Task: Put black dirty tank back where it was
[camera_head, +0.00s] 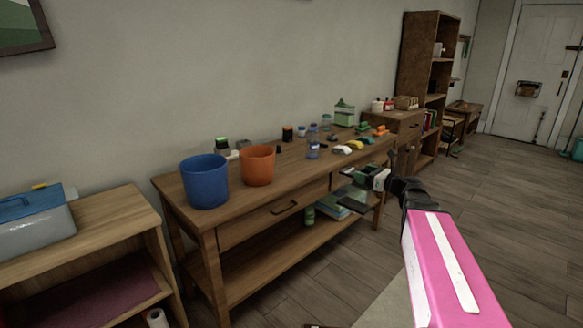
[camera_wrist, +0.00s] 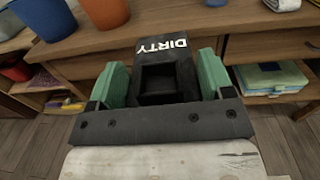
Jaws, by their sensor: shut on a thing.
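The black tank (camera_wrist: 165,52) with white "DIRTY" lettering is between the two green finger pads of my gripper (camera_wrist: 162,75) in the wrist view. The pads press on its two sides, and the lettering appears upside down. A square recess shows in the tank's near face. In the head view my gripper (camera_head: 362,190) is in front of the right part of the wooden table (camera_head: 225,220), at about the height of its drawer. The tank's outline is hard to make out there.
A blue bucket (camera_head: 205,183) and an orange bucket (camera_head: 257,166) stand on the table's left part. Bottles, a green canister (camera_head: 344,114) and small items crowd its back and right. Folded cloths lie on the lower shelf. Open floor (camera_head: 460,180) lies to the right.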

